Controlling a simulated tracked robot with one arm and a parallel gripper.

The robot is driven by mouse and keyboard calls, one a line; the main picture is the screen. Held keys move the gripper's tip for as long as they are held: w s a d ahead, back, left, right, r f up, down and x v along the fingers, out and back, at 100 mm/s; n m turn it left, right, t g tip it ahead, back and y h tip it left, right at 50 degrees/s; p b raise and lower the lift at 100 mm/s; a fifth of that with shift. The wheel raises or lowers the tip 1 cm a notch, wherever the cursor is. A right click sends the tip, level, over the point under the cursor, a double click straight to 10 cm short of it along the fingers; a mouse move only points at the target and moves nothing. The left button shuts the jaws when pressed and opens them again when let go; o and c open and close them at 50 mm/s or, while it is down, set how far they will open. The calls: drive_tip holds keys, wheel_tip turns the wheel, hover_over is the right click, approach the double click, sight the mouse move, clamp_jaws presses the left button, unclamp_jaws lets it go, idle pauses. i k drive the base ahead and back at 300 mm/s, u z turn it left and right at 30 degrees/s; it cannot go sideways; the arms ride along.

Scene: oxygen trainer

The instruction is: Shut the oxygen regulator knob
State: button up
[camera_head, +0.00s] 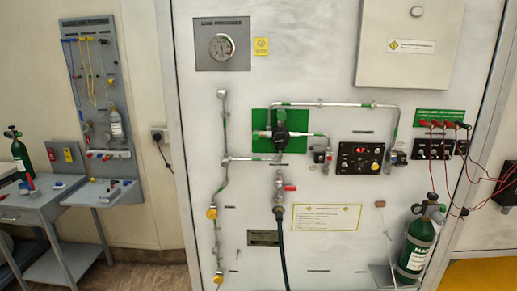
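A white upright panel fills the middle of the head camera view. On it is a green plate (262,143) with a dark round knob-like part (281,136) in front, joined to metal pipes. I cannot tell whether this is the oxygen regulator knob or how far it is turned. A green cylinder (415,247) with a dark valve and regulator (431,210) on top stands at the lower right. Another green cylinder (20,155) stands on a cart at the far left. My gripper is not in view.
A pressure gauge (222,47) is at the upper left of the panel. A red-handled valve (289,187) and hose (283,250) hang below the green plate. A black control box (360,158) sits right of it. Red cables (432,160) loop at the right. A grey cart (40,210) stands left.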

sight(281, 140)
drive_tip(key=z, duration=0.2)
drive_tip(key=i, duration=0.85)
drive_tip(key=u, duration=0.1)
